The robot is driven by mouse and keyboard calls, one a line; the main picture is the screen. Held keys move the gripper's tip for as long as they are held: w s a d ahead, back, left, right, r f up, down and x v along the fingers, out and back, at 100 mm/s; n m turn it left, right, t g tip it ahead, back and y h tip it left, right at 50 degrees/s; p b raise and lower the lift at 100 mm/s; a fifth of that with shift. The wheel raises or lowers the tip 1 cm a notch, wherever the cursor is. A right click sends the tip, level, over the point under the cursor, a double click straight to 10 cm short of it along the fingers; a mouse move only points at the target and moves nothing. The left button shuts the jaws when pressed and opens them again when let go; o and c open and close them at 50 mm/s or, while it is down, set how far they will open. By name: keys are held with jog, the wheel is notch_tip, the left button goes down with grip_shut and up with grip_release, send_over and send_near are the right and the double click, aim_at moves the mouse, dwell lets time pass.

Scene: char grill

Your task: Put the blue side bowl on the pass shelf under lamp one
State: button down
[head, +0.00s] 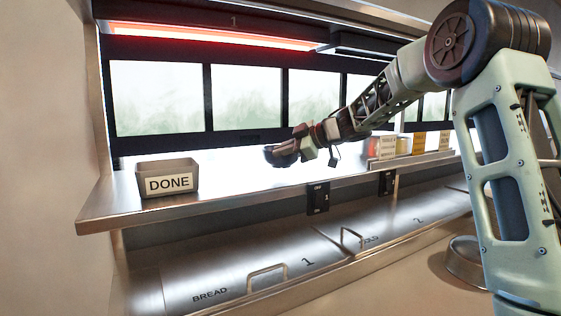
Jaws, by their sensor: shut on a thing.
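A small dark blue bowl (280,157) is at the end of my arm in the head view. My gripper (294,146) is shut on it, with the jaws covering its upper right side. The bowl is over the steel pass shelf (235,193); I cannot tell whether its base touches the shelf. Lamp one (200,36), a long red-glowing bar under a hood marked 1, hangs above the left part of the shelf. The bowl is lower than the lamp, toward its right end.
A grey bin marked DONE (168,180) stands at the shelf's left end. Labelled cards (388,149) and small containers stand to the right. Dark switch boxes (318,198) are on the front edge. Steel lids (240,284) with raised handles lie below. The shelf between bin and bowl is clear.

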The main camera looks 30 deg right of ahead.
jog(key=shift+f, duration=1.4)
jog(key=shift+f, duration=0.15)
jog(key=c, duration=1.6)
grip_release()
jog(key=shift+s+d+r, duration=0.1)
jog(key=shift+r, duration=0.1)
jog(key=b+v, duration=0.2)
jog(key=v, duration=0.9)
jog(key=shift+s+d+r, duration=0.15)
jog(key=shift+s+d, duration=0.05)
jog(key=shift+s, duration=0.1)
